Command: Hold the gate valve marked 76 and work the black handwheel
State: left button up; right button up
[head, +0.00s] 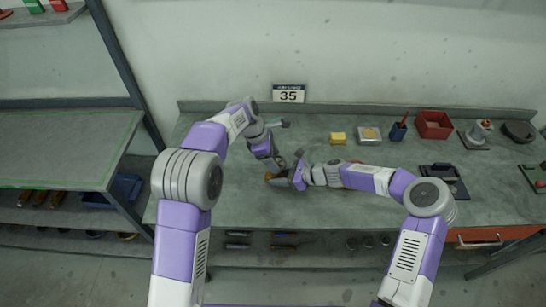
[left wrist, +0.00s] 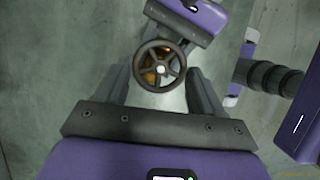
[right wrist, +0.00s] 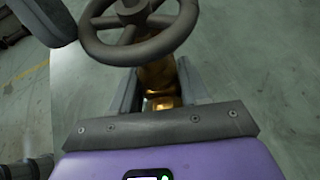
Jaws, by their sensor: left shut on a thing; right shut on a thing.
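The gate valve has a brass body (right wrist: 163,78) and a dark handwheel (left wrist: 160,69) with spokes and a pale hub. In the head view the brass (head: 269,177) shows small above the workbench. My right gripper (head: 283,178) reaches in from the right and is shut on the valve body, which sits between its fingers in the right wrist view. The handwheel (right wrist: 128,31) is just beyond those fingertips. My left gripper (head: 279,163) comes from above, its fingers on either side of the handwheel rim, shut on it. I cannot read a 76 marking on the valve.
A yellow block (head: 337,138), a small tray (head: 369,135), a pen cup (head: 398,131) and a red bin (head: 434,124) stand toward the back right. A shelf rack stands left.

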pick_arm(q)
jog(key=shift+m, duration=0.3)
jog(key=m, duration=0.1)
jog(key=m+g, duration=0.1)
jog(key=m, duration=0.1)
jog(key=m+g, duration=0.1)
jog(key=m, duration=0.1)
jog(key=shift+w+d, duration=0.15)
jog(key=shift+w, duration=0.15)
jog(key=m, duration=0.2)
jog(key=m+g+y, duration=0.1)
jog(key=m, duration=0.2)
jog(key=shift+w+d+g+y, duration=0.15)
jog(key=shift+g+y, duration=0.15)
jog(key=o, duration=1.1)
jog(key=shift+c, duration=0.2)
